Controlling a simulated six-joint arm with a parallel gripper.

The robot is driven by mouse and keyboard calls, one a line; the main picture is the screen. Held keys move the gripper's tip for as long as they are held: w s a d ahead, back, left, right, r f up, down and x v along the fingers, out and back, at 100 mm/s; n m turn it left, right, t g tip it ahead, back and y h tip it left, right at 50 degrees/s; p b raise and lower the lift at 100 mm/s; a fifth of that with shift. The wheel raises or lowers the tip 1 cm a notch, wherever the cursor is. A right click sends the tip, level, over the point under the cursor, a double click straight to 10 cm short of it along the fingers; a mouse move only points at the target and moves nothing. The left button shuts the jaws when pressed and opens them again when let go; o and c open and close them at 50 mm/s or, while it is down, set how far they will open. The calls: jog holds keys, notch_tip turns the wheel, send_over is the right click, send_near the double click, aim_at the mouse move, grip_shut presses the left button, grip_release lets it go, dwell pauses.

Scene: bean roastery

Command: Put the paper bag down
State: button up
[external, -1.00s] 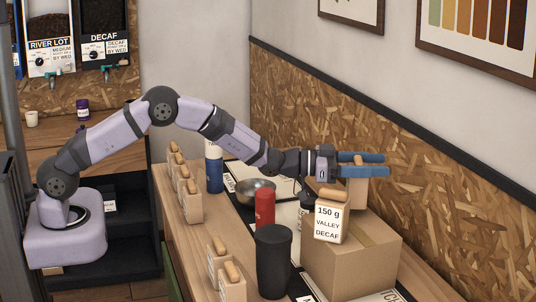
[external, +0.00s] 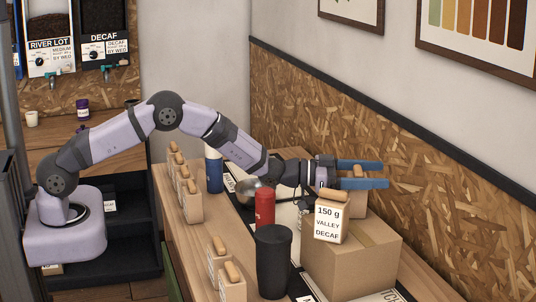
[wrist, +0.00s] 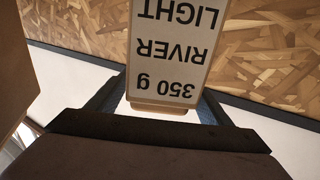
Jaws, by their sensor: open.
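The tan paper bag (wrist: 170,45) shows in the wrist view with a label reading 350 g River Light, upside down in that picture. My gripper (external: 374,174) is open, with one blue finger on each side of the bag. In the external view the bag (external: 357,204) stands upright between and below the fingers, at the back of a cardboard carton (external: 368,255). I cannot tell whether its base rests on the carton top or behind it.
A bag labelled 150 g Valley Decaf (external: 328,222) stands on the carton's near-left part. A black canister (external: 272,262), a red canister (external: 265,207), a metal bowl (external: 252,190) and several other bags (external: 190,200) stand to the left. The chipboard wall (external: 440,190) is close behind.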

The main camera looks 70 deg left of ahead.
jog(key=shift+r, duration=0.2)
jog(key=shift+v, duration=0.8)
jog(key=b+v, duration=0.4)
jog(key=v, duration=0.6)
jog(key=shift+s+a, duration=0.15)
jog(key=shift+s, duration=0.1)
jog(key=shift+f, duration=0.1)
jog(key=s+a+f+n+g+y, duration=0.1)
jog(key=s+f+g, duration=0.4)
jog(key=s, duration=0.9)
jog(key=s+a+f+n+g+y, duration=0.2)
jog(key=s+g, duration=0.4)
jog(key=s, duration=0.8)
jog(key=s+a+f+n+g+y, duration=0.1)
jog(key=s+a+f+g+y, duration=0.2)
jog(key=s+f, duration=0.4)
jog(key=s+a+g, duration=0.1)
jog(key=s+g, duration=0.1)
jog(key=s, duration=0.5)
jog(key=shift+f+n+g+y, duration=0.3)
jog(key=shift+f+y, duration=0.1)
